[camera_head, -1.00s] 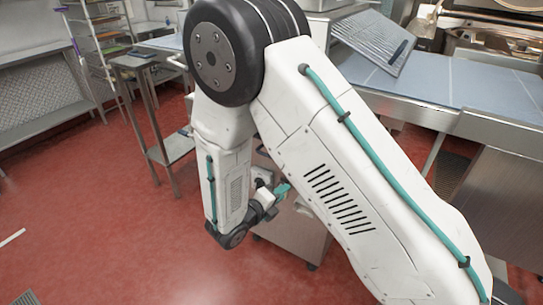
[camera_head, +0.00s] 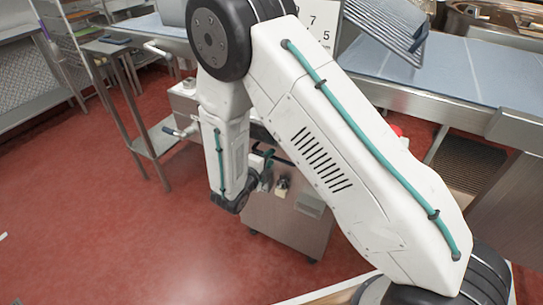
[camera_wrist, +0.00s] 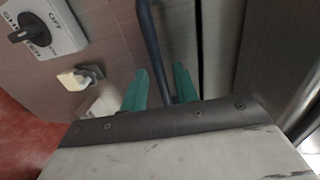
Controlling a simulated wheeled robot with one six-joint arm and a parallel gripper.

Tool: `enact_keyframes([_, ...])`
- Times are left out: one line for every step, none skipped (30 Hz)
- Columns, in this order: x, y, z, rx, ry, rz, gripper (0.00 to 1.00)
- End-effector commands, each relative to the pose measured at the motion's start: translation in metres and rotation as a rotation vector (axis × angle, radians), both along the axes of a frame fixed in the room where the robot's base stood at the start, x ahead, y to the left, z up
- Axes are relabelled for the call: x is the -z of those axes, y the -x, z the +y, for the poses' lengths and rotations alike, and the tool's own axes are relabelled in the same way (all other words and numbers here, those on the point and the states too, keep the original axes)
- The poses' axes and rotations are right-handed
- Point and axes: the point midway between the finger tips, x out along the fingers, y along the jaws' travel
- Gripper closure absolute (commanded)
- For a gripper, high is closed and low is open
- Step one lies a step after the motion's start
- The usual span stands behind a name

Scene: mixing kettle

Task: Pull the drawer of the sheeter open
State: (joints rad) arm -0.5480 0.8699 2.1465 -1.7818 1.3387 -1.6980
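The sheeter's steel cabinet (camera_head: 290,225) stands below the long belt table in the head view, partly hidden by my arm. In the wrist view, its brushed steel front (camera_wrist: 115,45) carries a rotary switch (camera_wrist: 32,32) marked OFF and a small pale knob (camera_wrist: 80,78). A dark upright bar handle (camera_wrist: 150,40) runs down between the teal fingertips of my gripper (camera_wrist: 160,88). The fingers look apart, one on each side of the bar, with gaps showing; contact cannot be told. In the head view my gripper is mostly hidden behind my wrist. The drawer's edges are not clear.
Grey-blue belts (camera_head: 440,65) and a slanted guard (camera_head: 388,28) lie above. A side table (camera_head: 108,46) and shelving (camera_head: 35,75) stand to the left. The red floor (camera_head: 110,225) at front left is clear.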

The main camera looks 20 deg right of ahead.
Motion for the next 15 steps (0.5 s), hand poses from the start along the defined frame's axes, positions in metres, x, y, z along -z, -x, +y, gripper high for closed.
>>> enact_keyframes([0.002, -0.005, -0.005, 0.002, 0.000, 0.000, 0.70])
enact_keyframes([0.002, -0.007, -0.008, 0.002, 0.000, 0.000, 0.70])
enact_keyframes([0.003, -0.010, -0.011, 0.003, 0.000, 0.000, 0.70])
enact_keyframes([0.004, -0.011, -0.013, 0.003, 0.000, 0.000, 0.70])
enact_keyframes([0.004, -0.013, -0.014, 0.002, 0.000, 0.000, 0.70])
enact_keyframes([0.004, -0.014, -0.015, 0.002, 0.000, 0.000, 0.70])
enact_keyframes([0.005, -0.015, -0.016, 0.001, 0.000, 0.000, 0.70])
enact_keyframes([0.005, -0.015, -0.017, 0.001, 0.000, 0.000, 0.70])
enact_keyframes([0.005, -0.016, -0.017, 0.001, 0.000, 0.000, 0.70])
enact_keyframes([0.005, -0.016, -0.017, 0.001, 0.000, 0.000, 0.70])
enact_keyframes([0.005, -0.016, -0.017, 0.001, 0.000, 0.000, 0.70])
enact_keyframes([0.005, -0.016, -0.017, 0.001, 0.000, 0.000, 0.70])
enact_keyframes([0.005, -0.016, -0.017, 0.001, 0.000, 0.000, 0.70])
enact_keyframes([0.005, -0.016, -0.017, 0.001, 0.000, 0.000, 0.70])
enact_keyframes([0.005, -0.016, -0.016, 0.001, 0.000, 0.000, 0.73])
